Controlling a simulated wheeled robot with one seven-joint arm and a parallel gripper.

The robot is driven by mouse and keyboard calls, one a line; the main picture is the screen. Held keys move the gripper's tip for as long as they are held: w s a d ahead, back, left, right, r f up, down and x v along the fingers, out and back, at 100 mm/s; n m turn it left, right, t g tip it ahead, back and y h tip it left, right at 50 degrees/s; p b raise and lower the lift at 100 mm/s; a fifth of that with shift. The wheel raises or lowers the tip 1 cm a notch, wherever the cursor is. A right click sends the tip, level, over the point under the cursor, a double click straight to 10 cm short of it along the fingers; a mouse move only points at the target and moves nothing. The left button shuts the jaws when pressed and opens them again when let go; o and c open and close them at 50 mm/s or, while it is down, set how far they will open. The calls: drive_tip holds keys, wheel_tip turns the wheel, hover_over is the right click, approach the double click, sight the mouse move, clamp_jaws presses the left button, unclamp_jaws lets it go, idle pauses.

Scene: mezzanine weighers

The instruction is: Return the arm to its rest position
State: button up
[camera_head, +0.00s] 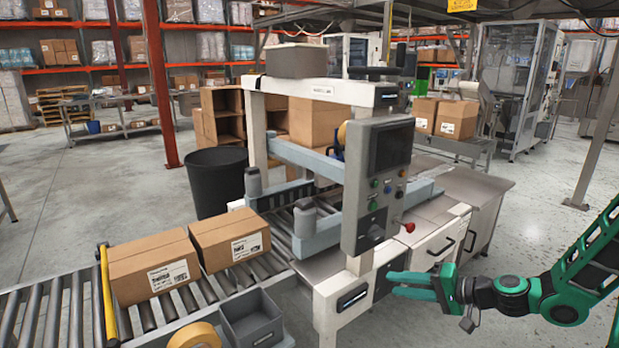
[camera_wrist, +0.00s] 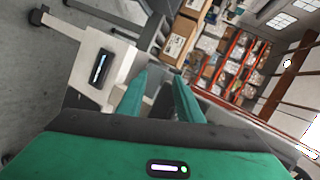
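My green gripper (camera_head: 393,283) is at the right end of the case-sealing machine (camera_head: 335,280), in front of its white and grey lower cabinet. Its two fingers point left, with a gap between them. In the wrist view my gripper (camera_wrist: 161,80) shows both green fingers apart with nothing between them. My arm reaches in from the right edge of the head view. Whether a fingertip touches the machine I cannot tell.
Two cardboard boxes (camera_head: 153,268) (camera_head: 230,240) sit on the roller conveyor (camera_head: 70,308) at left. A control panel (camera_head: 380,180) with a red button stands above my gripper. A grey tray (camera_head: 251,318) and tape roll (camera_head: 194,337) are in front.

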drive_tip(key=s+d+n+g+h, duration=0.3)
drive_tip(key=s+d+g+h, duration=0.35)
drive_tip(key=s, duration=0.75)
drive_tip(key=s+d+r+m+h, duration=0.1)
drive_tip(key=s+d+r, duration=0.2)
drive_tip(key=s, duration=0.4)
drive_tip(key=s+d+r+m+g+h, duration=0.1)
drive_tip(key=s+d+r, duration=0.2)
drive_tip(key=s, duration=0.4)
drive_tip(key=s+d+r+m+g+h, duration=0.1)
drive_tip(key=s+d+r+m+h, duration=0.1)
drive_tip(key=s+r, duration=0.3)
drive_tip(key=shift+s+d+r, duration=0.3)
drive_tip(key=shift+s+d, duration=0.3)
drive_tip(key=shift+s, duration=0.3)
drive_tip(key=shift+w+a, duration=0.1)
drive_tip(key=shift+a, duration=0.05)
